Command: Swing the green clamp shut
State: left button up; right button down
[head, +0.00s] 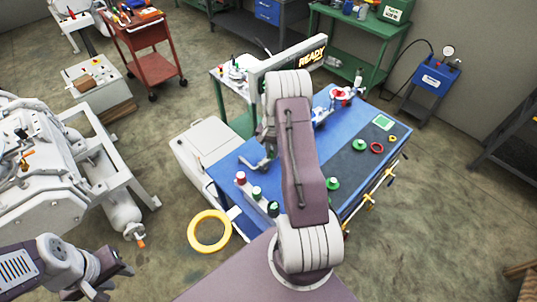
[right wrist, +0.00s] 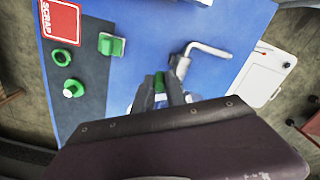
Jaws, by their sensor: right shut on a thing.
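In the right wrist view, my right gripper (right wrist: 160,88) is shut on a small green part, which appears to be the green clamp's handle (right wrist: 159,80). Most of the clamp is hidden by the fingers and my wrist, so its jaw position cannot be told.
A bent grey pipe (right wrist: 190,54) lies beside the right gripper. Green parts (right wrist: 111,45) and a red SCRAP square (right wrist: 60,22) lie on the dark mat (right wrist: 92,68). A white box (head: 205,140) stands left of the table; a yellow ring (head: 193,232) is on the floor.

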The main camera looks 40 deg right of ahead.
jog(key=shift+d+n+b, duration=0.3)
jog(key=shift+d+n, duration=0.25)
jog(key=shift+n, duration=0.7)
jog(key=shift+d+n+b, duration=0.3)
jog(key=shift+d+n, duration=0.3)
jog(key=shift+n, duration=0.6)
jog(key=shift+d+n+b, duration=0.3)
jog(key=shift+d+n, duration=0.25)
jog(key=shift+n, duration=0.7)
jog(key=shift+w, duration=0.1)
jog(key=c, duration=1.4)
grip_release()
jog(key=shift+o, duration=0.2)
notch_tip(320, 180, up, 9)
jog(key=b, duration=0.2)
